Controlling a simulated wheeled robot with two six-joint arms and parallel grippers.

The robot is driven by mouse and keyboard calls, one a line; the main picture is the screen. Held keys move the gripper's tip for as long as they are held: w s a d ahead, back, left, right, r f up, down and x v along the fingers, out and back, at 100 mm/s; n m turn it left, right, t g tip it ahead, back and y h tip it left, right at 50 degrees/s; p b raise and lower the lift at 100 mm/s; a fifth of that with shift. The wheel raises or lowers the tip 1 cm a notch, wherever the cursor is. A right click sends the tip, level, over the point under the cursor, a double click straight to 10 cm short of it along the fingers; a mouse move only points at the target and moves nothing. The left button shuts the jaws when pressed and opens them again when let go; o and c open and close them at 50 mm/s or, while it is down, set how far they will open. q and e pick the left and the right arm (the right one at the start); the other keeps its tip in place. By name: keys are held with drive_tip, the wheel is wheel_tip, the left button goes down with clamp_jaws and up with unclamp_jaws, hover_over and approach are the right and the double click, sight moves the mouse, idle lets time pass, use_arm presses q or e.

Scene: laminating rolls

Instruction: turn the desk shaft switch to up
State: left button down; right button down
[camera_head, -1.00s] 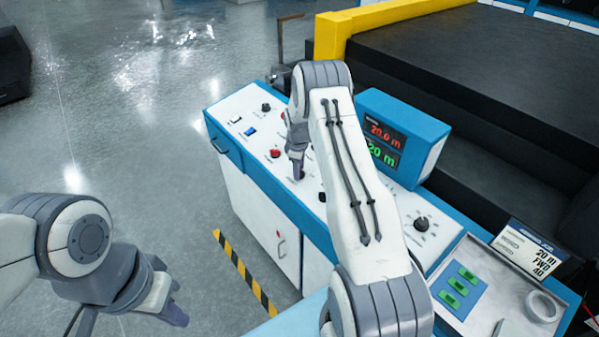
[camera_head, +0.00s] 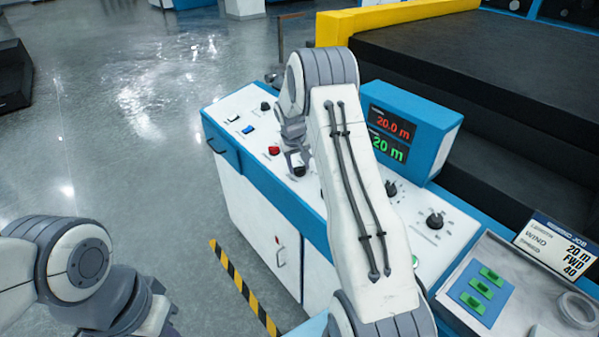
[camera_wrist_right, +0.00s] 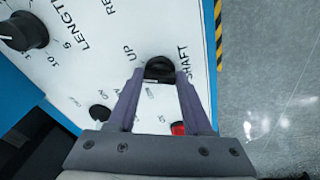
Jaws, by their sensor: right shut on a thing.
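The shaft switch (camera_wrist_right: 160,71) is a black knob on the white panel in the right wrist view, with the words SHAFT and UP printed around it. My right gripper (camera_wrist_right: 160,84) is shut on this knob, one finger on each side. Its pointer is not clear from here.
The desk (camera_head: 236,150) carries a red button (camera_head: 274,150), a blue switch (camera_head: 248,129) and other black knobs (camera_head: 435,221). A blue display box (camera_head: 425,112) reads 20.0 m and 20 m. A tray with green pieces (camera_head: 480,285) is at the right.

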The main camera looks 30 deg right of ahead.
drive_tip(key=shift+w+a+m+h+b, duration=0.1)
drive_tip(key=shift+m+h+b, duration=0.2)
drive_tip(key=shift+m+b, duration=1.65)
drive_tip(key=shift+r+m, duration=0.1)
drive_tip(key=shift+m, duration=0.25)
drive_tip(key=shift+c, duration=1.6)
unclamp_jaws()
drive_tip(key=b+v, duration=0.1)
drive_tip(key=v, duration=0.9)
drive_tip(key=shift+r, duration=0.2)
drive_tip(key=shift+a, duration=0.2)
